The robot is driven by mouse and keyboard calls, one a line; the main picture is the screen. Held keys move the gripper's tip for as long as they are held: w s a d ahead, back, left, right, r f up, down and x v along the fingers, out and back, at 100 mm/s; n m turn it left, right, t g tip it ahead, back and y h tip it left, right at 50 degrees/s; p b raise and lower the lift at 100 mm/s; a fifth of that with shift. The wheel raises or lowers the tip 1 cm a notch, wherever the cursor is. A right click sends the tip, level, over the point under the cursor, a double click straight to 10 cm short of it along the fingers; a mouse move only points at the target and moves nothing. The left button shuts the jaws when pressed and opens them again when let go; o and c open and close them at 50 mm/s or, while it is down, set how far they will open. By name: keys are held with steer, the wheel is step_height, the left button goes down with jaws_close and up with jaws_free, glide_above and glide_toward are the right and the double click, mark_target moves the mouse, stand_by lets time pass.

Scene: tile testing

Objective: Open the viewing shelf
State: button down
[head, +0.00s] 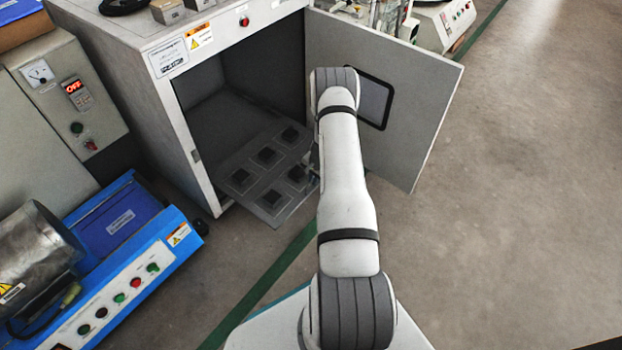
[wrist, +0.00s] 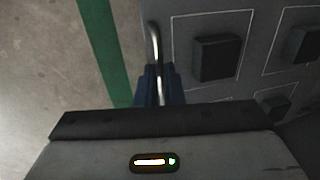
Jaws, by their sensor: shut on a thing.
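The viewing shelf (head: 255,190) is a flat grey tray with several dark square blocks on it. It lies low in the open cabinet (head: 185,115), and its front end sticks out past the opening. In the wrist view the shelf (wrist: 205,94) fills the right side, with a metal bar handle (wrist: 154,42) along its edge. My gripper (wrist: 158,82) is shut on this handle, its dark blue fingers on both sides of the bar. In the head view my arm hides the gripper and the handle.
The cabinet door (head: 420,115) stands wide open to the right, with my arm in front of its window. A blue machine (head: 135,285) stands at the lower left, beside a grey control box (head: 65,90). The floor (head: 510,220) to the right is clear.

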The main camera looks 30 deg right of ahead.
steer(key=shift+s+a, duration=0.15)
steer(key=shift+s, duration=0.4)
steer(key=c, duration=1.5)
jaws_free()
steer(key=shift+c, duration=0.2)
steer(key=shift+d, duration=0.2)
steer(key=shift+r, duration=0.1)
step_height(320, 180, up, 8)
steer(key=s+p, duration=0.1)
steer(key=p, duration=0.2)
steer(key=shift+s+d+f, duration=0.25)
